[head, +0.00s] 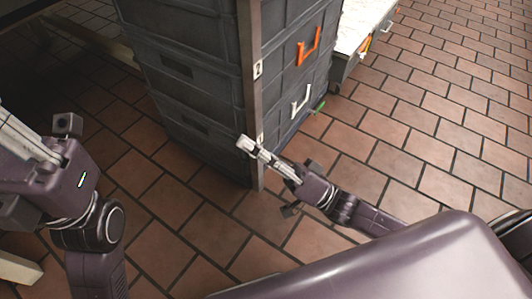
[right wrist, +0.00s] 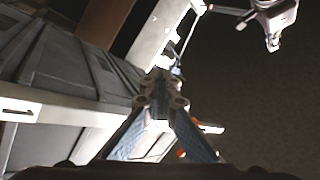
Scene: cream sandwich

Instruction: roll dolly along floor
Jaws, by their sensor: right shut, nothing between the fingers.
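A tall stack of dark grey crates (head: 200,95) stands at the top centre of the head view. A thin bluish strip (head: 291,132) shows low under its right side; I cannot tell whether it is the dolly. My right gripper (head: 243,143) is shut and empty, its tips by the stack's lower front corner; contact is unclear. In the right wrist view its fingers (right wrist: 160,85) meet, with grey crates (right wrist: 65,65) to the left. My left gripper (head: 22,138) is at the left edge, away from the stack; its fingertips are cut off.
A brown upright post (head: 248,90) with number labels runs along the stack's corner. An orange handle (head: 308,46) and a white handle (head: 301,98) are on its right face. A light-topped unit (head: 358,22) stands behind. The tiled floor (head: 440,110) is clear to the right.

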